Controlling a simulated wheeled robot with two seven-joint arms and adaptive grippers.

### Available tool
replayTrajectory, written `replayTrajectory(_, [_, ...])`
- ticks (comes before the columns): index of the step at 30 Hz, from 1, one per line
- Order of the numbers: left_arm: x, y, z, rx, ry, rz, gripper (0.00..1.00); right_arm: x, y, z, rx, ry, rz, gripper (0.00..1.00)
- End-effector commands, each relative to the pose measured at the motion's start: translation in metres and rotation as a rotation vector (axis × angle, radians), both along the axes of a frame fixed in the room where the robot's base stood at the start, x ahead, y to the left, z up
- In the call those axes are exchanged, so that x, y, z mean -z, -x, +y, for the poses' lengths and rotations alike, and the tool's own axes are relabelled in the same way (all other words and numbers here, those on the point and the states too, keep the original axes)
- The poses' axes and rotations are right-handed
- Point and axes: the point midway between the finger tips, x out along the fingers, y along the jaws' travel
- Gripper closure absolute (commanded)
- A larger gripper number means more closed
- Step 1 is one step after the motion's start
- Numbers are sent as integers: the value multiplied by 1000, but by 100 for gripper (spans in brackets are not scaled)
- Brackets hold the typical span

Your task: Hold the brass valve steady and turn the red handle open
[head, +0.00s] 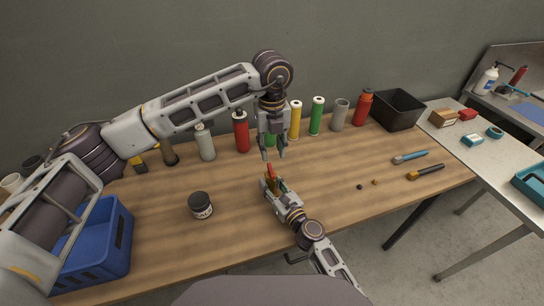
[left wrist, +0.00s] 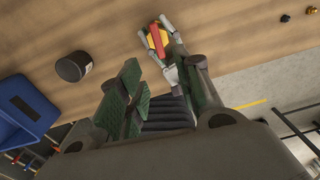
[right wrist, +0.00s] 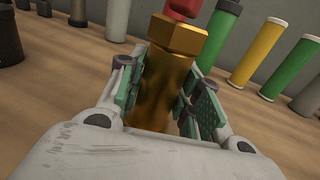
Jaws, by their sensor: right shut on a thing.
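The brass valve (right wrist: 165,85) stands upright between the pads of my right gripper (right wrist: 160,95) in the right wrist view. Its red handle (right wrist: 184,9) is at the top edge there, partly cut off. In the head view the red handle (head: 269,170) shows at the tip of my right gripper (head: 273,186), which is shut on the valve. My left gripper (head: 273,155) points down, open and empty, just above and behind the handle, apart from it. The left wrist view shows the red handle (left wrist: 158,40) beyond the open fingers (left wrist: 165,72).
A dark jar (head: 200,205) and a blue crate (head: 105,250) are at the left. Several bottles and rolls, including a red bottle (head: 241,132), line the back. A black bin (head: 398,108) stands back right. Brushes (head: 426,172) lie right.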

Motion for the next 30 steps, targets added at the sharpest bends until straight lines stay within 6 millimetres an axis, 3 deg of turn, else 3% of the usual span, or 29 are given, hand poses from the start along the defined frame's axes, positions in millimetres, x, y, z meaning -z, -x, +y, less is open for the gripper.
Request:
replayTrajectory(6, [-16,0,0,0,0,0,66,0,0,0,1,0,0,100])
replayTrajectory(20, [-18,0,0,0,0,0,66,0,0,0,1,0,0,100])
replayTrajectory(21, [-18,0,0,0,0,1,66,0,0,0,1,0,0,62])
replayTrajectory(26, [-18,0,0,0,0,0,66,0,0,0,1,0,0,41])
replayTrajectory(30, [-18,0,0,1,0,0,66,0,0,0,0,0,0,41])
